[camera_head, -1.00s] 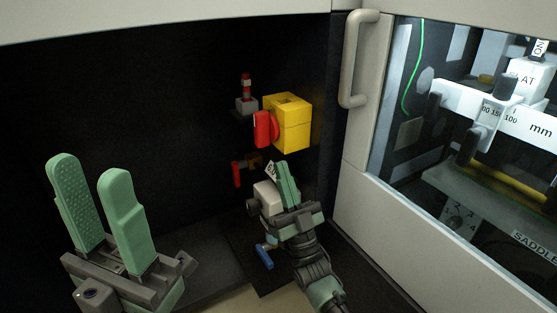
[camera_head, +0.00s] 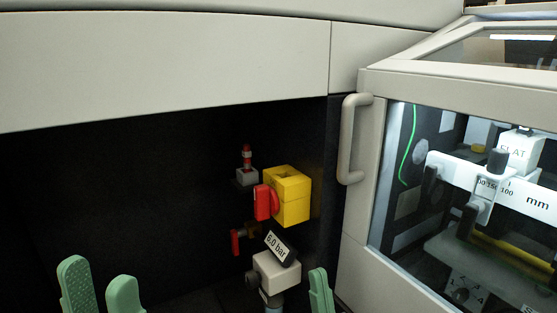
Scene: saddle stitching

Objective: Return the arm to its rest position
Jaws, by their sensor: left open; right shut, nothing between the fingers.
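My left gripper (camera_head: 102,293) is at the lower left of the head view. Its two green fingers stand apart with nothing between them, and the rest of it is cut off by the bottom edge. My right gripper (camera_head: 319,292) is at the bottom, just right of the white pressure unit. Only its green fingers show, held together and empty. The white unit (camera_head: 277,273) carries a tilted label reading 6.0 bar (camera_head: 281,246). The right gripper appears apart from it, though the depth is hard to tell.
A yellow box (camera_head: 290,196) with a red knob (camera_head: 264,203) is on the dark recess's back wall. A red valve handle (camera_head: 236,242) and a small red-topped fitting (camera_head: 246,171) are near it. A door handle (camera_head: 352,140) and glazed machine cover stand right. The recess's left side is clear.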

